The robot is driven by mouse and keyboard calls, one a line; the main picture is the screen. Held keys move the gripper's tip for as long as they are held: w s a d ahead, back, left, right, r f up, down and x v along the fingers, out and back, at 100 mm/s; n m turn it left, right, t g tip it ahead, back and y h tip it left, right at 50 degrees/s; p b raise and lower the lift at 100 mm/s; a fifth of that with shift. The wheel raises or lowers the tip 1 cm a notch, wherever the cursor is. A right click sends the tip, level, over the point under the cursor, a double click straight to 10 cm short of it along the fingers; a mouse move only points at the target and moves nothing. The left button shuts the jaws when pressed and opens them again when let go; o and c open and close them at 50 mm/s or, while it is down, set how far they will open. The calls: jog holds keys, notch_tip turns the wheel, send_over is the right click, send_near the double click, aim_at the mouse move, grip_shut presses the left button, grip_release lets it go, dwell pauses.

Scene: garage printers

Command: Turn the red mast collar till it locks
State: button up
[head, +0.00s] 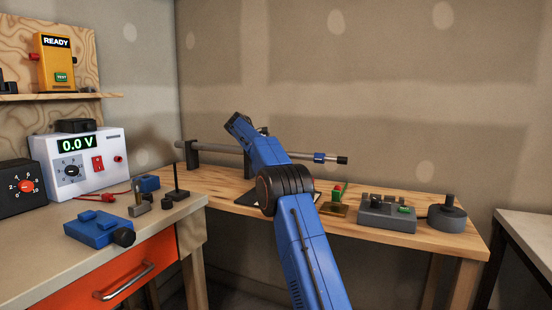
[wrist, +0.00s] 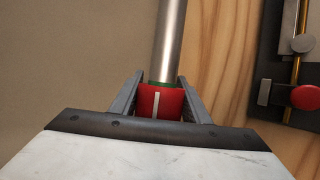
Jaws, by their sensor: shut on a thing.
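The red mast collar (wrist: 160,101) shows in the wrist view between my gripper's fingers. It carries a white line, and a green band (wrist: 160,84) shows at its upper edge. The silver mast (wrist: 168,40) runs up from it. My gripper (wrist: 160,90) is shut on the collar, one finger on each side. In the head view the mast (head: 218,149) lies level along the back wall above the wooden bench. There my blue arm crosses in front of it and hides the collar and most of my gripper.
In the wrist view a dark fixture with a red knob (wrist: 304,97) and a brass rod lies to the right. In the head view a blue-banded fitting (head: 319,157) is near the mast's right end. A grey switch box (head: 386,213) and round grey device (head: 447,218) stand on the bench's right.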

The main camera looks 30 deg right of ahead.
jog(key=shift+a+f+g+y, duration=0.2)
jog(key=shift+g+y, duration=0.1)
jog(key=shift+y, duration=0.2)
jog(key=shift+s+y, duration=0.15)
jog(key=shift+y, duration=0.15)
jog(key=o, duration=1)
jog(key=shift+f, duration=0.1)
